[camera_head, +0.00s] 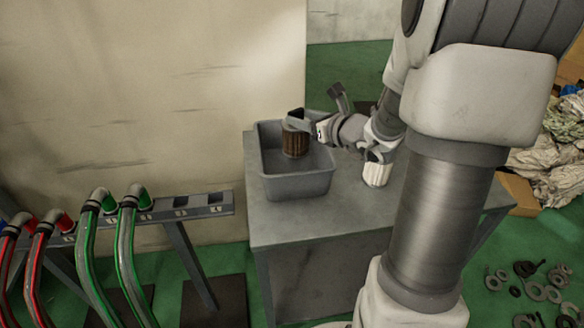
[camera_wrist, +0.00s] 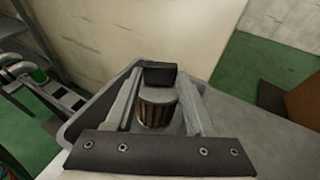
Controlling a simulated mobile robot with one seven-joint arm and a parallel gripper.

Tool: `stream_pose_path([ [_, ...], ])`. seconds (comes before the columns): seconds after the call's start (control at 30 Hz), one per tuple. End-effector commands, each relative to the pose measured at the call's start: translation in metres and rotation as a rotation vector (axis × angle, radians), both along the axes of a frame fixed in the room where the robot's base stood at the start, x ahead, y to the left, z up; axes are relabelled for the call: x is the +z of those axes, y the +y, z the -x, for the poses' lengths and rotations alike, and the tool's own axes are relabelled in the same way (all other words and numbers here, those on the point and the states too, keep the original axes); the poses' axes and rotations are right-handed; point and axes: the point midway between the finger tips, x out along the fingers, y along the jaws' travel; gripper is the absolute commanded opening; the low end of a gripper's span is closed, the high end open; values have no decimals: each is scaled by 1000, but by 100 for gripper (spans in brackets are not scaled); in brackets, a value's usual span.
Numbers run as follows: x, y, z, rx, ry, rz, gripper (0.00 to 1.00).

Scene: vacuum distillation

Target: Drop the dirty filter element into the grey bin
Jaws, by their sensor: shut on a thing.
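The dirty filter element (camera_head: 295,143) is a brown, pleated cylinder with a dark top. It is upright within the outline of the grey bin (camera_head: 300,187), towards the bin's back. I cannot tell whether it touches the bin floor. My gripper (camera_head: 297,122) reaches in from the right and is shut on the filter's upper part. In the wrist view, the filter (camera_wrist: 156,113) shows its grey round cap and brown pleats between my two fingers. The bin's rim (camera_wrist: 72,128) surrounds it there, and my gripper's palm plate hides the near part.
The bin stands on a grey table (camera_head: 285,229). A white pleated cylinder (camera_head: 376,174) stands on the table to the right, beside my arm. A rack (camera_head: 185,207) with red and green hoses is at left. A pale wall (camera_head: 150,90) rises behind the bin.

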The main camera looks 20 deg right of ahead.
Motion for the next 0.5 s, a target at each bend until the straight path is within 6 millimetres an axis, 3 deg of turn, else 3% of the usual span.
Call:
stream_pose_path([
  [0.2, 1, 0, 0, 0, -2, 0, 0],
  [0.23, 1, 0, 0, 0, -2, 0, 60],
  [0.4, 1, 0, 0, 1, -2, 0, 89],
  [0.5, 1, 0, 0, 1, -1, 0, 89],
])
